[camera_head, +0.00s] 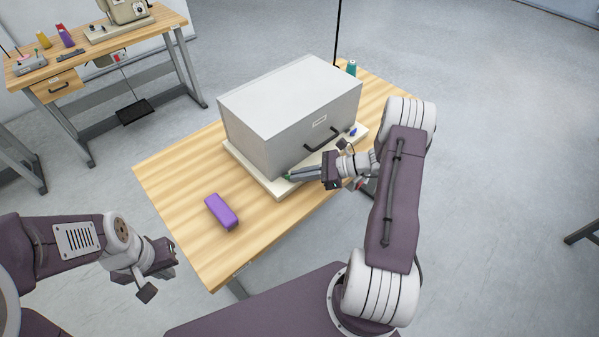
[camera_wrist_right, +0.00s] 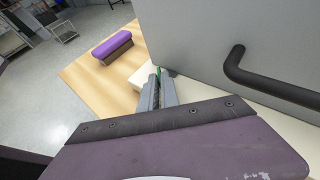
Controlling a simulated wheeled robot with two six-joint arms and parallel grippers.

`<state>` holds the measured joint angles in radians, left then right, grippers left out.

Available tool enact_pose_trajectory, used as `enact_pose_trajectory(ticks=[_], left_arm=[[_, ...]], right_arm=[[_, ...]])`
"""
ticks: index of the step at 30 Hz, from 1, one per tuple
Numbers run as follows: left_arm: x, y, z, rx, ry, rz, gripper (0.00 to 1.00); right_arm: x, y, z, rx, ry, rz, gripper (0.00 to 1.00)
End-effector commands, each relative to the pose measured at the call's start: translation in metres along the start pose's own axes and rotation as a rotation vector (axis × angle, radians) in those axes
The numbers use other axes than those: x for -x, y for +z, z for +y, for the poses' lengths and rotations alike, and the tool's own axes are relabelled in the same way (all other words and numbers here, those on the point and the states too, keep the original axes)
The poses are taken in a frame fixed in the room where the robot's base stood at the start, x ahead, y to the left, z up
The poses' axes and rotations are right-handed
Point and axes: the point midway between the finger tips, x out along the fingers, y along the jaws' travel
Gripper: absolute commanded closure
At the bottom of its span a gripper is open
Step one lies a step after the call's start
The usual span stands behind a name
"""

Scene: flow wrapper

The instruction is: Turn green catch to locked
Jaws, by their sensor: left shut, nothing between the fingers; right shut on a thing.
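A grey box-shaped machine housing (camera_head: 290,105) with a black handle (camera_head: 321,139) sits on a cream base (camera_head: 268,182) on the wooden table. The green catch (camera_head: 287,178) is at the base's front left corner, mostly hidden by my fingers. In the right wrist view a bit of the green catch (camera_wrist_right: 158,72) shows at the fingertips. My right gripper (camera_head: 292,176) is shut on the green catch, low in front of the housing; it also shows in the wrist view (camera_wrist_right: 158,82). Whether the catch stands locked cannot be told. My left gripper (camera_head: 174,252) is shut and empty, left of the table.
A small blue part (camera_head: 353,131) is at the base's right end, and a teal spool (camera_head: 351,67) stands behind the housing.

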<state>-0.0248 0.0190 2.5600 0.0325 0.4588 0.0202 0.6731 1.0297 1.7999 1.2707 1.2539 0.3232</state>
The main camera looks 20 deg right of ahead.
Motion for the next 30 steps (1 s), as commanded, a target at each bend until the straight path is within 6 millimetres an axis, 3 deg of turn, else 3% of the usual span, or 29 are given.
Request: enact_pose_trajectory(ticks=[5, 18, 30], left_arm=[[0.006, -0.001, 0.0, 0.0, 0.0, 0.0, 1.0], [-0.01, 0.001, 0.0, 0.0, 0.0, 0.0, 1.0], [0.007, -0.001, 0.0, 0.0, 0.0, 0.0, 1.0]], right_arm=[[0.0, 0.001, 0.007, -0.066, -0.14, 0.001, 1.0], [-0.005, 0.001, 0.017, -0.206, -0.488, 0.002, 1.0], [-0.007, 0.004, 0.021, -0.28, -0.665, 0.003, 1.0]])
